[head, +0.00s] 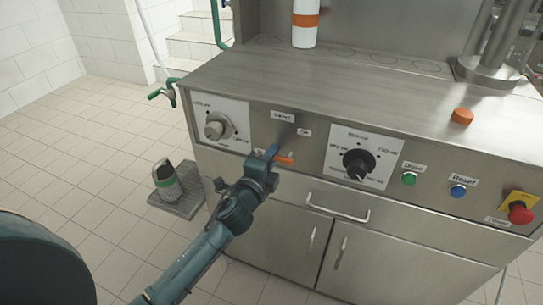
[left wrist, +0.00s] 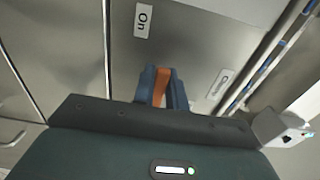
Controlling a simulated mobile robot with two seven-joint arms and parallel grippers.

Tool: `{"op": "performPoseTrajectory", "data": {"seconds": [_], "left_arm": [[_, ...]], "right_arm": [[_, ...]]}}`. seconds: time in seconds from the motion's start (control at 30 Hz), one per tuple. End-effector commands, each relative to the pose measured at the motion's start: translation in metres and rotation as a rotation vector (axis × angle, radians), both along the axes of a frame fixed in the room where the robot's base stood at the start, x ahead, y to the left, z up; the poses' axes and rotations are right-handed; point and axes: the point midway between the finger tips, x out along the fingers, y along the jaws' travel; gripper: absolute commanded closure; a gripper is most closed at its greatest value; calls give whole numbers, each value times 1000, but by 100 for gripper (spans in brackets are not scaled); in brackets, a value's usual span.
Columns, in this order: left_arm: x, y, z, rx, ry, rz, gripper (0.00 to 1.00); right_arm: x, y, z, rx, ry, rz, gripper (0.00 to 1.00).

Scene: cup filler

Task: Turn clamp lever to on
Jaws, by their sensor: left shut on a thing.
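The clamp lever (head: 286,160) is orange and sits on the steel front panel, below the "Clamp" label (head: 283,116) and the "On" label (head: 304,132). My left gripper (head: 272,154) is shut on the lever; an orange end shows to its right. In the left wrist view the orange lever (left wrist: 162,88) lies between the two blue fingers (left wrist: 161,82). There the "On" label (left wrist: 143,20) is above the fingers and the "Clamp" label (left wrist: 222,83) to their right. The lever's pivot is hidden by the gripper. My right gripper is out of view.
A silver knob (head: 216,127) is left of the lever, a black knob (head: 358,164) right of it. Farther right are a green button (head: 408,178), a blue button (head: 458,190) and a red emergency button (head: 520,212). A drawer handle (head: 338,208) protrudes below.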

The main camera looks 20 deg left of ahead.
Motion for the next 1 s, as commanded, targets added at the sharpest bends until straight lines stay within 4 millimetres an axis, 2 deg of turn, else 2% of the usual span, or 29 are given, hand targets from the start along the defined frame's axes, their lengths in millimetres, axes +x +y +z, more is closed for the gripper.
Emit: {"op": "performPoseTrajectory", "data": {"seconds": [0.53,0.57,0.8,1.0], "left_arm": [[0,0,-2,-27,3,0,100],[0,0,-2,-27,3,0,85],[0,0,-2,-24,2,0,65],[0,0,-1,-23,2,0,65]], "right_arm": [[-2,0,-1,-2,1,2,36],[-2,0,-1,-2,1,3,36],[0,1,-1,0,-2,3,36],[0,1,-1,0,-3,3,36]]}}
